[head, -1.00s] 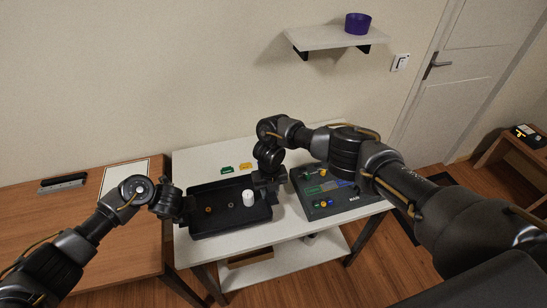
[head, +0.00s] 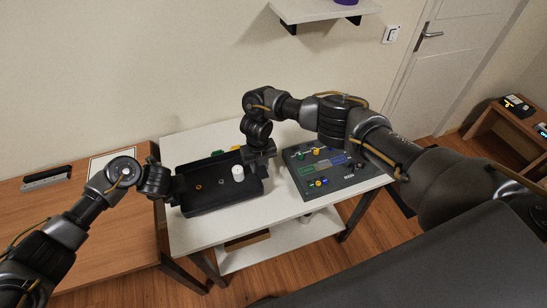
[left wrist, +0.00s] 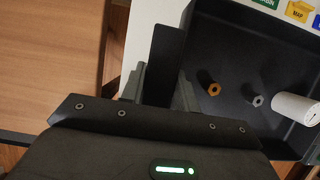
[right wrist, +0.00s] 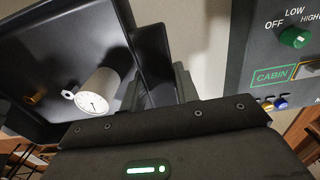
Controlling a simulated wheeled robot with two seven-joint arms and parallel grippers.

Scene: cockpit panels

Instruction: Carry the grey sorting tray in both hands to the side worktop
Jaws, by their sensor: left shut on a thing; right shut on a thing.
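The grey sorting tray (head: 222,203) is over the left part of the white table, looking slightly raised; the gap beneath is hard to judge. My right gripper (head: 264,161) is shut on the tray's right side.
A dark control panel (head: 330,172) sits on the white table (head: 205,235) right of the tray. Green and yellow tags (head: 218,154) lie behind it, partly hidden. A wooden worktop (head: 110,235) adjoins at left, with a pale sheet (head: 98,165) and dark object (head: 47,177); its front is clear.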

